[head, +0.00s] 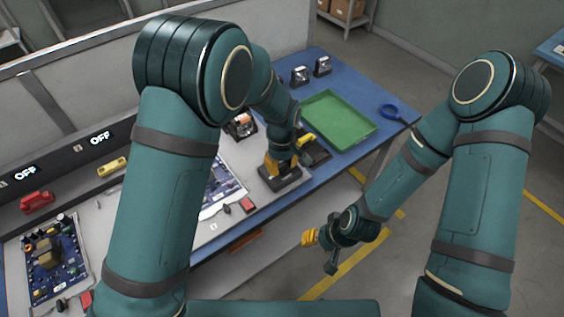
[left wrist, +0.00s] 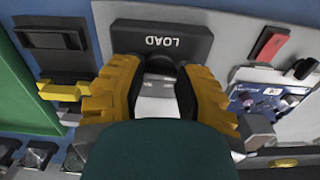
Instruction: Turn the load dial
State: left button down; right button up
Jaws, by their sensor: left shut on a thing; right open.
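The load unit is a dark box (left wrist: 163,38) marked LOAD in the left wrist view, upside down there. In the head view the load unit (head: 284,179) sits near the front edge of the bench. The load dial (left wrist: 160,64) is a dark knob on it, mostly hidden between the fingers. My left gripper (head: 281,163) comes down over the unit, and its yellow fingers close on the dial from both sides. My right gripper (head: 311,238) is open and empty, low in front of the bench and away from the unit.
A black device with a yellow lever (head: 306,139) stands beside the load unit. A green tray (head: 372,133) and a blue ring-shaped tool (head: 394,113) lie to the right. A circuit board (head: 62,262) with parts and a red handle (head: 37,201) are at the left.

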aim_at(282, 166)
pick_arm(q)
jog(key=shift+n, duration=0.5)
jog(key=c, duration=0.6)
grip_release()
notch_tip(282, 166, up, 12)
jog(key=shift+f, duration=0.1)
dwell(0.5)
